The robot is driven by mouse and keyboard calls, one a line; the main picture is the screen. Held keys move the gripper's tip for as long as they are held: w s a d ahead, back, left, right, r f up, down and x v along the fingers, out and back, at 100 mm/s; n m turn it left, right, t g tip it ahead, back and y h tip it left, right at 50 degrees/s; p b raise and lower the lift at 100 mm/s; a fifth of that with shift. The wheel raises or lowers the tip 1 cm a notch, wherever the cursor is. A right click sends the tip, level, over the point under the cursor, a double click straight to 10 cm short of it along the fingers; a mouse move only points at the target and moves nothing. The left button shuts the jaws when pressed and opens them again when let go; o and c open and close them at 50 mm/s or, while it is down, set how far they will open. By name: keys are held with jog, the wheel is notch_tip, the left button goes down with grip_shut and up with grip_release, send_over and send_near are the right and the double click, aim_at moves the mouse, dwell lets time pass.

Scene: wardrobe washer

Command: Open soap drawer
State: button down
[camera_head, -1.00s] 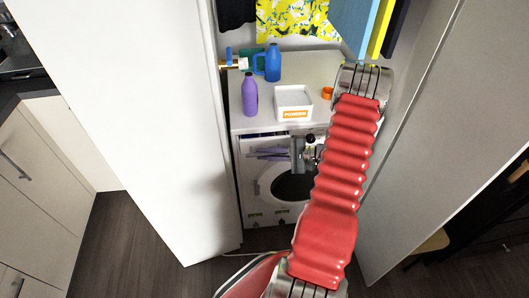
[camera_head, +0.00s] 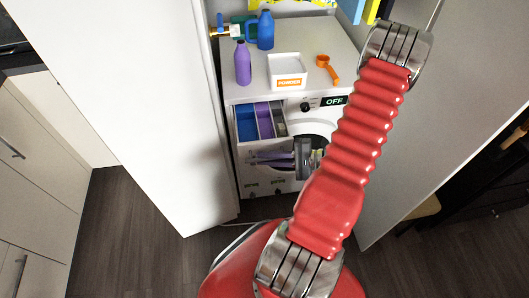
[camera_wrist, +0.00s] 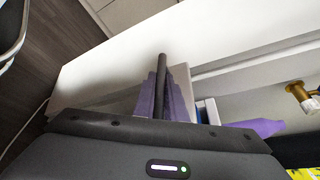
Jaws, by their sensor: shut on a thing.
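The soap drawer (camera_head: 262,120) sticks out of the washing machine's upper left front. Its blue and purple compartments show from above. My gripper (camera_head: 270,157), with purple fingers and a grey body, is at the drawer's front, just below its upper edge. In the wrist view my purple fingers (camera_wrist: 161,100) are shut on a dark upright bar, which looks like the drawer handle (camera_wrist: 161,75). The pale drawer front lies close behind the fingers, and a sliver of blue shows beside them. The exact contact is partly hidden by the fingers.
Wardrobe doors flank both sides closely. Dark floor (camera_head: 135,235) is free at the front left.

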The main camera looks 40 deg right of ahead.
jog(key=c, duration=1.8)
grip_release()
jog(key=shift+s, duration=0.1)
jog(key=v, duration=1.3)
jog(key=shift+s+d+r, duration=0.1)
jog(key=shift+s+d, duration=0.1)
jog(key=shift+s, duration=0.1)
